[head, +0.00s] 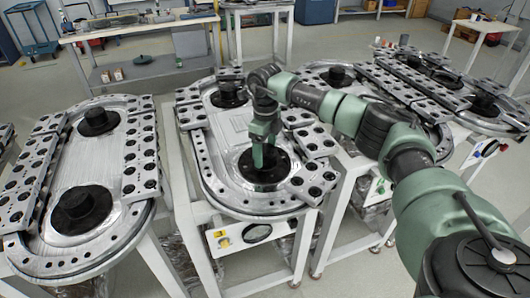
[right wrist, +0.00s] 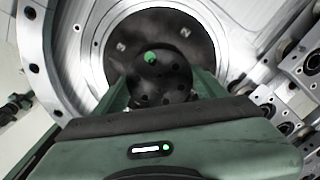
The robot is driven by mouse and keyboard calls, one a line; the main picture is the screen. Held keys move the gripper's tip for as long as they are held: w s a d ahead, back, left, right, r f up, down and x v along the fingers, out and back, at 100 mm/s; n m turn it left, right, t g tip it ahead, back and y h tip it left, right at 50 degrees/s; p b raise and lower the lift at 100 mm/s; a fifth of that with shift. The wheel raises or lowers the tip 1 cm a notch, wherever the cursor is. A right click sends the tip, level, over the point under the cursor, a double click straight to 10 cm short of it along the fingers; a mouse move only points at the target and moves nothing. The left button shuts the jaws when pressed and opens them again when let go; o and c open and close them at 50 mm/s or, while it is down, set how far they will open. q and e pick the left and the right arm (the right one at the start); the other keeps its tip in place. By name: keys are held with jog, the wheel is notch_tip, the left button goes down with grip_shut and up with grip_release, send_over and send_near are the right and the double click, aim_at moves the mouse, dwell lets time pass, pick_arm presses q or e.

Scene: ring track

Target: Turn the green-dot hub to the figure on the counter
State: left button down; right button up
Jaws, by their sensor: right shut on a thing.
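The green-dot hub (head: 282,172) is a black round disc with a raised knob at the near end of the middle ring track (head: 215,170). My right gripper (head: 264,156) reaches down over it, shut on the knob. In the right wrist view the hub (right wrist: 178,75) sits between the two green fingers, with the green dot (right wrist: 150,58) on its far side, left of centre. Below the track, a pale front panel (head: 238,235) carries a yellow label (head: 222,241) and a dark oval window (head: 257,233). Any figure there is too small to read. My left gripper is not in view.
Another ring track (head: 62,230) with two black hubs stands at left, and more tracks (head: 440,85) stand at right behind my arm. Drilled metal blocks (head: 313,180) line the middle track close beside the gripper. A workbench (head: 140,28) is at the back.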

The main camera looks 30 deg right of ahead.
jog(key=n+b, duration=0.1)
jog(key=n, duration=0.5)
jog(key=shift+w+d, duration=0.1)
jog(key=n+b, duration=0.1)
jog(key=n, duration=0.5)
jog(key=shift+w+r+n, duration=0.1)
jog(key=shift+n, duration=0.3)
jog(key=n, duration=0.6)
jog(key=shift+b, duration=0.3)
jog(key=n, duration=0.6)
jog(key=shift+w+r+n, duration=0.1)
jog(key=shift+w+n, duration=0.05)
jog(key=shift+n, duration=0.15)
jog(key=o, duration=1.4)
